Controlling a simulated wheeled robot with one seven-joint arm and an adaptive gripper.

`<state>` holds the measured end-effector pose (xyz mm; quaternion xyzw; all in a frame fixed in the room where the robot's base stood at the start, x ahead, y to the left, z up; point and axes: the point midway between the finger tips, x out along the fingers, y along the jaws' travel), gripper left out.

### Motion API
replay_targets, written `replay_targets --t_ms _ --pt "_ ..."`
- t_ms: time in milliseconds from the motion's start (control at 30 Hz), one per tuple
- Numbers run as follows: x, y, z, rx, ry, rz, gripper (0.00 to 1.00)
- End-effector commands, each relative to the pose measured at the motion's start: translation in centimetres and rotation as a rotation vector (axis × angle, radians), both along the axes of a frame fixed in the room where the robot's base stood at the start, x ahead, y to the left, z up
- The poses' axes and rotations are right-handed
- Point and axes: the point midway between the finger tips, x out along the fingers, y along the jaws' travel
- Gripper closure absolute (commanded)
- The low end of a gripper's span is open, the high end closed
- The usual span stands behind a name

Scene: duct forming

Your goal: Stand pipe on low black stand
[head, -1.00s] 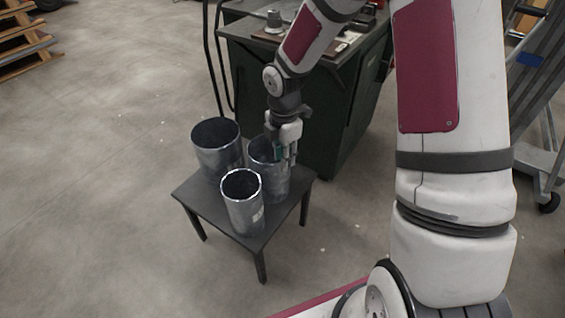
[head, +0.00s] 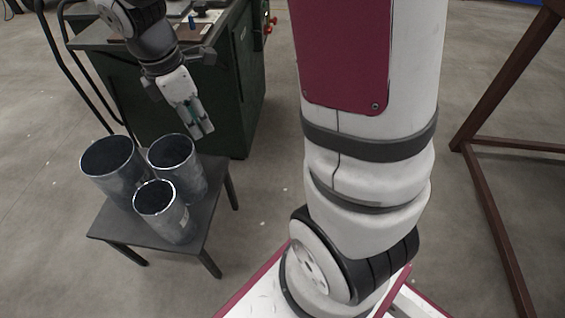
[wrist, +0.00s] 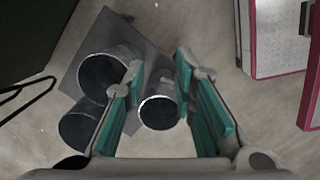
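Three grey metal pipes stand upright, close together, on the low black stand (head: 205,217). In the head view there is a wide pipe (head: 115,172) at the left, a pipe (head: 180,172) at the back right and a narrower pipe (head: 165,215) in front. All have open tops. My gripper (head: 203,125) is above and behind the back right pipe, apart from it. In the wrist view my gripper (wrist: 160,78) is open, with teal pads and nothing between them. The wrist view also shows the three pipes and part of the stand (wrist: 143,46) below.
A dark green workbench (head: 225,75) with small items on top stands behind the stand. A brown metal frame (head: 490,190) stands at the right. Open floor lies left of the stand.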

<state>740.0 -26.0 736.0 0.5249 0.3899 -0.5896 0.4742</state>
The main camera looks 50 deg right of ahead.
Motion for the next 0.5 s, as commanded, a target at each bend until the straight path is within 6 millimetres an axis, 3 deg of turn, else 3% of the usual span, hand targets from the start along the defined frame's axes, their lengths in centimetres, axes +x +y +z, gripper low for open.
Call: replay_targets --t_ms 33,200,500 --pt "-1.4 0.0 1.6 -0.013 -0.018 -0.072 0.75" --pt "-6.5 -0.1 5.7 -0.031 -0.063 -0.353 0.75" --pt "-16.4 0.9 10.0 0.014 -0.131 -0.838 0.75"
